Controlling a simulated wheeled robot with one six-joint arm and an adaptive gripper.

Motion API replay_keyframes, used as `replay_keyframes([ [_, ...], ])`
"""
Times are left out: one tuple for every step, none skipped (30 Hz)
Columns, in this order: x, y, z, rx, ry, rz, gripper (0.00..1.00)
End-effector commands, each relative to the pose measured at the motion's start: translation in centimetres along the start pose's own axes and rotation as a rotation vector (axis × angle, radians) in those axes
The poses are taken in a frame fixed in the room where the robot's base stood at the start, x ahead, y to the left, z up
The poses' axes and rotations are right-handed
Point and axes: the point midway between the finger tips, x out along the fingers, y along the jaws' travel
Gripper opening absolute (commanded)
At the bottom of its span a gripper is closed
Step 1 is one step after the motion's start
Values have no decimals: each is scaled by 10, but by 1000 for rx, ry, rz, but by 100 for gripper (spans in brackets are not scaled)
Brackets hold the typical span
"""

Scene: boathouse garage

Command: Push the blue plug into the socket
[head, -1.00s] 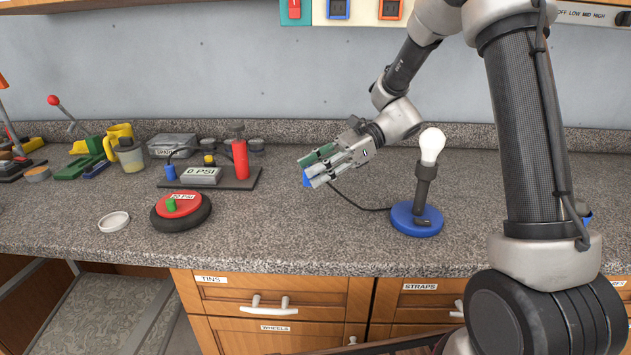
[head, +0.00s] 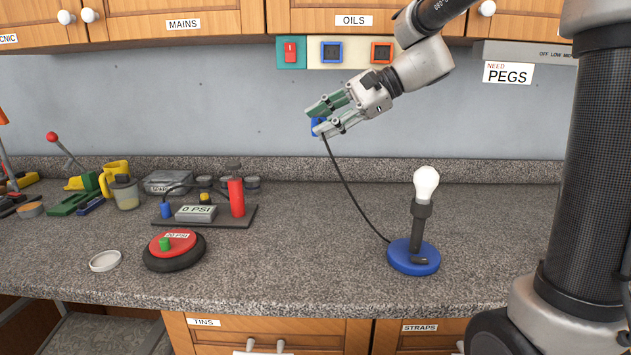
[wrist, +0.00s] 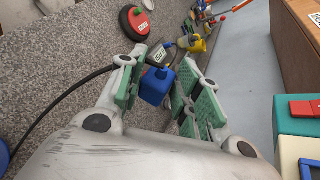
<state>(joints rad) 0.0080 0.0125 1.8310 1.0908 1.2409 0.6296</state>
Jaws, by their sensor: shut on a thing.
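The blue plug (head: 317,126) is between the green-padded fingers of my gripper (head: 328,119), which is shut on it. It is held in the air above the counter, left of and below the wall sockets. It also shows in the wrist view (wrist: 157,87) between the fingers. A black cord (head: 350,190) runs from it down to the blue-based lamp (head: 413,256) with a white bulb. On the wall panel are a blue-framed socket (head: 332,51) and an orange-framed socket (head: 382,52). Both look empty.
A red switch (head: 290,51) on a teal plate sits left of the sockets. Cabinets (head: 190,17) hang above. A pump board (head: 205,214), a wheel with a red hub (head: 174,250) and a white lid (head: 105,261) stand on the counter (head: 300,260). The wall near the plug is clear.

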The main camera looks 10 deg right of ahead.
Motion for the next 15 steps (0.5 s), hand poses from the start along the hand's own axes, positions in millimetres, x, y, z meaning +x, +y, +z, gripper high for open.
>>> replay_keyframes([
  [-18, -18, 15, -72, 29, -33, 5],
  [-28, -27, 23, -113, 46, -49, 5],
  [-41, -39, 32, -166, 68, -70, 5],
  [-50, -47, 40, -206, 84, -86, 5],
  [-59, -55, 46, -247, 101, -103, 5],
  [-70, -65, 55, -302, 122, -124, 5],
  [-78, -72, 60, -346, 139, -141, 5],
  [-85, -80, 64, -394, 158, -160, 5],
  [-92, -90, 66, -469, 188, -190, 5],
  [-93, -93, 61, -509, 203, -204, 5],
  [-94, -96, 59, -545, 216, -218, 5],
  [-95, -98, 57, -587, 232, -235, 5],
  [-95, -99, 56, -614, 241, -245, 5],
  [-96, -99, 55, -638, 249, -255, 5],
  [-96, -100, 54, -666, 258, -265, 5],
])
